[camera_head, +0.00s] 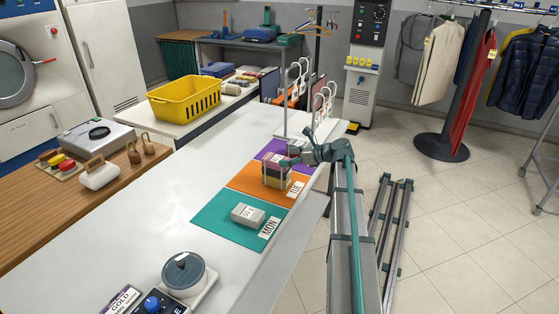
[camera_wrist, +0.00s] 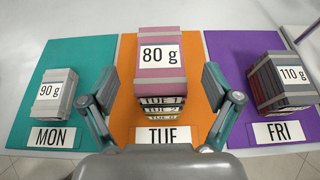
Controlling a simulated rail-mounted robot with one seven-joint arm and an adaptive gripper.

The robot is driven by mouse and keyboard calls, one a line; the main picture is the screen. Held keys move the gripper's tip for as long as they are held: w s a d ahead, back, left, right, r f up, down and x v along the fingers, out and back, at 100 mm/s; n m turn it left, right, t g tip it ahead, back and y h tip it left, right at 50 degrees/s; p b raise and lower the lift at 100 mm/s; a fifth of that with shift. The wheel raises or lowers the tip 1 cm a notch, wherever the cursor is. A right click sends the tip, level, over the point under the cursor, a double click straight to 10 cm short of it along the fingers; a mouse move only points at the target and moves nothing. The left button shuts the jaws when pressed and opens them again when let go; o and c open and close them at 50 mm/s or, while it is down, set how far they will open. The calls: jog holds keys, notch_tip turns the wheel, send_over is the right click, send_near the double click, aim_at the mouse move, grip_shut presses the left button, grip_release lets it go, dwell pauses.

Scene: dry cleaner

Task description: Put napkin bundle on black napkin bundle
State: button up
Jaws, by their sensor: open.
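My gripper (camera_wrist: 155,78) is open, its two fingers to the left and right of a stack on the orange mat; I cannot tell if they touch it. On top is a pink bundle (camera_wrist: 162,88) with grey bands and an "80 g" label. Below it are dark bundles (camera_wrist: 160,107) marked TUE. A grey "90 g" bundle (camera_wrist: 54,90) lies on the teal MON mat. A dark red-black "110 g" bundle (camera_wrist: 283,85) lies on the purple FRI mat. In the head view my gripper (camera_head: 287,162) is at the stack (camera_head: 272,178), and the FRI bundle is mostly hidden.
The teal (camera_head: 213,220), orange (camera_head: 240,182) and purple mats lie along the white table's (camera_head: 165,190) right side. A metal rack with white hooks (camera_head: 322,100) rises beyond the mats.

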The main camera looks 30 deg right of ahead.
jog(key=v, duration=0.6)
jog(key=shift+b, duration=0.35)
jog(key=shift+s+d+r, duration=0.1)
jog(key=shift+s, duration=0.05)
jog(key=s+a+f+n+g+h+b, duration=0.15)
jog(key=s+f, duration=0.25)
jog(key=f, duration=0.5)
jog(key=s+a+f+n+g+h, duration=0.1)
jog(key=s+a+f+n+g, duration=0.15)
jog(key=s+f, duration=0.45)
jog(key=s+a+f+n+g+h+b, duration=0.1)
jog(key=s+a+f+g, duration=0.1)
jog(key=f, duration=1)
jog(key=s+a+f+n+g, duration=0.5)
jog(key=s+a+f+n, duration=0.3)
jog(key=s+a+f, duration=0.5)
jog(key=s+a+f+n+g+h+p, duration=0.1)
jog(key=s+a+f+n+g, duration=0.1)
jog(key=s, duration=0.7)
jog(key=s+a+f+n+g+h, duration=0.2)
jog(key=s+a+f+n, duration=0.2)
jog(key=s+a+n, duration=0.2)
jog(key=s+a+f+n+g+h+p, duration=0.1)
jog(key=s+a+f+n+g+h, duration=0.1)
jog(key=s+n, duration=0.5)
jog(key=s+a+f, duration=0.1)
jog(key=s+a, duration=0.1)
jog(key=s, duration=0.4)
jog(key=shift+f+g+p, duration=0.3)
jog(key=shift+f, duration=0.1)
